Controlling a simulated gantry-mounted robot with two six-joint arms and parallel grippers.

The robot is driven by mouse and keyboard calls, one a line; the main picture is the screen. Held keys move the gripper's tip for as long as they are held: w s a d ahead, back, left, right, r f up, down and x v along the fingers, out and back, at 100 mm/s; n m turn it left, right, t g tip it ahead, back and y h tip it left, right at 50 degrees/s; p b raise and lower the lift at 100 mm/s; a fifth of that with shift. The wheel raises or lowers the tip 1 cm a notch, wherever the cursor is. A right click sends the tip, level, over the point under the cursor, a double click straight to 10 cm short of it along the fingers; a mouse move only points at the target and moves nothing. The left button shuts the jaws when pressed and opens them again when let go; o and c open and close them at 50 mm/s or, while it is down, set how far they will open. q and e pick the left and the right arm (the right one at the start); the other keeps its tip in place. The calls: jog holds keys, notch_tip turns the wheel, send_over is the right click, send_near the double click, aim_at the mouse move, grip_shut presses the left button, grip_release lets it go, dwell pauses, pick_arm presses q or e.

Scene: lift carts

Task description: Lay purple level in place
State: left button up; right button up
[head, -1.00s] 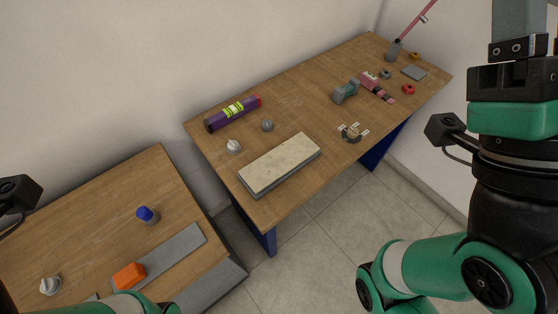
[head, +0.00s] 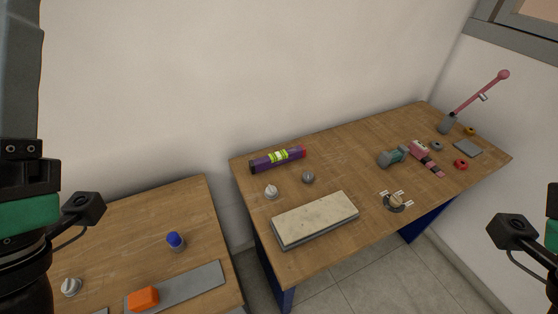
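The purple level (head: 277,159) lies along the back left edge of the right-hand wooden table (head: 330,153). It is a long purple bar with a yellow-green middle and a red right end. Nothing touches it. My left arm shows at the left edge and part of my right arm at the right edge. The fingers of both grippers are out of the picture, so I cannot see whether they hold anything.
A beige-topped block (head: 315,218), grey knobs (head: 308,177), a teal tool (head: 393,157), a pink tool (head: 426,157) and a pink lever (head: 483,95) are on this table. A lower table carries a blue-capped item (head: 175,241) and an orange block (head: 143,299). A floor gap separates the tables.

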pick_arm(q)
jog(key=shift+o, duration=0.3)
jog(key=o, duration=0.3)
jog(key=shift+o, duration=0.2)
